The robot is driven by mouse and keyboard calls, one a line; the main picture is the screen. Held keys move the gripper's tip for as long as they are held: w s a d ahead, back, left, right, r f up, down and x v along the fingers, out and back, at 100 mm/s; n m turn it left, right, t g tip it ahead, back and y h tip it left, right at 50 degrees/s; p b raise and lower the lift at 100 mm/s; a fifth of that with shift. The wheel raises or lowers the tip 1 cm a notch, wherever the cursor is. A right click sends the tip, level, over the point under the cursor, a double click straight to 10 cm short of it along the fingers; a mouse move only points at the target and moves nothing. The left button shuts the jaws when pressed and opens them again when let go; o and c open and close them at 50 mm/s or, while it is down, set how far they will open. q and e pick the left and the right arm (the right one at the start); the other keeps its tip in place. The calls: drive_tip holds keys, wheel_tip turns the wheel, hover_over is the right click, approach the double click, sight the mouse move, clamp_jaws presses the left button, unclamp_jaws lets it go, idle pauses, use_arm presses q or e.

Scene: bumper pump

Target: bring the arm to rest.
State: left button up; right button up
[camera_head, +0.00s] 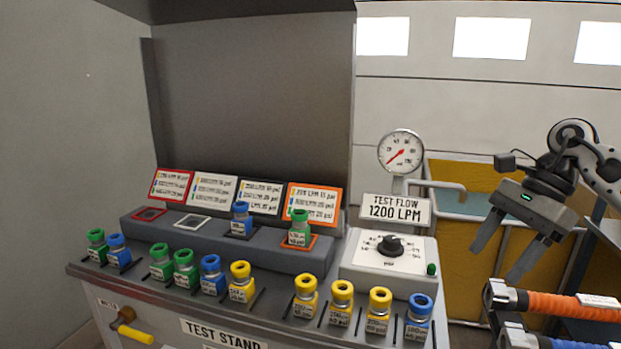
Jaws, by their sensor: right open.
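My right gripper (496,264) hangs at the right of the head view, its two grey fingers spread and pointing down and to the left. Nothing is between the fingers. It is in the air to the right of the test stand (140,300) and above an orange-sleeved tool (570,306). My right arm comes in from the right edge. My left gripper is not in the head view.
Green, blue and yellow bottles line the stand's front. On the raised ledge (190,240), a blue bottle (241,218) and a green bottle (299,229) stand before cards. A gauge (401,152) and dial box (389,262) are at the stand's right.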

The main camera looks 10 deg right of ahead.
drive_tip(key=a+f+m+t+y, duration=0.25)
drive_tip(key=a+m+y, duration=0.2)
drive_tip(key=a, duration=0.45)
drive_tip(key=w+a+f+m+t+y, duration=0.1)
drive_tip(key=a+f+m+y, duration=0.3)
drive_tip(key=a, duration=0.5)
drive_tip(key=a+f+m+t+y, duration=0.1)
drive_tip(key=a+m+t+y, duration=0.1)
drive_tip(key=a+m+y, duration=0.5)
drive_tip(key=s+f+n+t+h, duration=0.1)
drive_tip(key=s+f+n+h, duration=0.3)
drive_tip(key=n, duration=0.7)
drive_tip(key=s+f+n+t+h, duration=0.2)
drive_tip(key=s+f+n+h, duration=0.3)
drive_tip(key=f+n+h, duration=0.3)
drive_tip(key=s+f+n+t+h, duration=0.2)
drive_tip(key=s+f+n+h, duration=0.3)
drive_tip(key=f+n, duration=0.7)
drive_tip(key=n+h, duration=0.1)
drive_tip(key=n, duration=0.3)
drive_tip(key=shift+d, duration=0.4)
drive_tip(key=shift+n, duration=0.35)
drive_tip(key=shift+c, duration=0.3)
